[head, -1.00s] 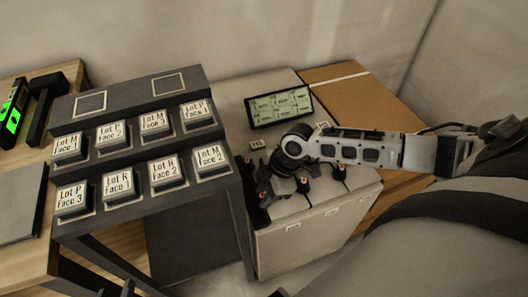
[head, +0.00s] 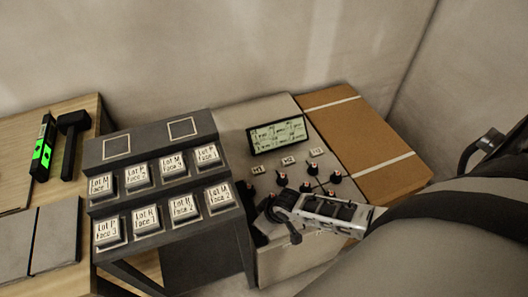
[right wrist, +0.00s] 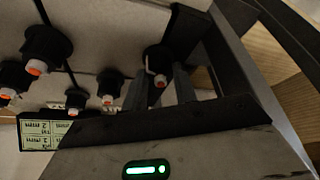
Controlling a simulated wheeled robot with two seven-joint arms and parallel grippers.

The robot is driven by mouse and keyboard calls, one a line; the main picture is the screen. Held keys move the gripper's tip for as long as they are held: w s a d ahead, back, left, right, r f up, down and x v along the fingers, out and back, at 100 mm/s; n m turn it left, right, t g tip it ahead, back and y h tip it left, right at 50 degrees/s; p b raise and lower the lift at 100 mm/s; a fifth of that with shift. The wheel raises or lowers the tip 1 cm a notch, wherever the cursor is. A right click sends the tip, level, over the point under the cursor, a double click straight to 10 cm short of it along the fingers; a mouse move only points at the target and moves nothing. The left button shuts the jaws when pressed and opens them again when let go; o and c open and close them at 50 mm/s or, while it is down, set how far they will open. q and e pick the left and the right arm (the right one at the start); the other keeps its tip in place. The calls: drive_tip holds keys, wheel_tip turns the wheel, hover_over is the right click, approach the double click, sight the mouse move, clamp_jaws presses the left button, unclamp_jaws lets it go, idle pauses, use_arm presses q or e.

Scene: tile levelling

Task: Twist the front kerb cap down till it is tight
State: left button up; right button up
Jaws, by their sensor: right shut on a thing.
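The kerb caps are dark knobs with red-orange tips on a pale cabinet (head: 238,122); one free cap (head: 282,181) shows behind my gripper in the head view. My right gripper (head: 270,207) is low at the cabinet's front left. In the right wrist view, my right gripper (right wrist: 160,88) is shut on the front kerb cap (right wrist: 157,60), whose pale, orange-edged tip shows between the fingers. In the head view the gripper hides this cap. Whether it is seated tight cannot be told. My left gripper is not in view.
Several other caps (right wrist: 46,48) stand close by, left of the held one in the right wrist view. A lit display (head: 277,134) is at the cabinet's back. A dark stepped rack (head: 150,145) with labelled blocks adjoins it on the left; a brown box (head: 365,130) is on the right.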

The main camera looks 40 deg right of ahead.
drive_tip(key=m+h+p, duration=0.1)
drive_tip(key=m, duration=0.1)
drive_tip(key=shift+s+a+m, duration=0.1)
drive_tip(key=shift+s+m, duration=0.05)
drive_tip(key=shift+m, duration=0.25)
drive_tip(key=shift+m+h, duration=0.5)
drive_tip(key=shift+m, duration=1)
drive_tip(key=o, duration=1)
drive_tip(key=shift+r, duration=0.1)
drive_tip(key=v, duration=1.5)
drive_tip(key=shift+s+a+r, duration=0.1)
drive_tip(key=shift+a+r, duration=0.1)
drive_tip(key=shift+r, duration=0.1)
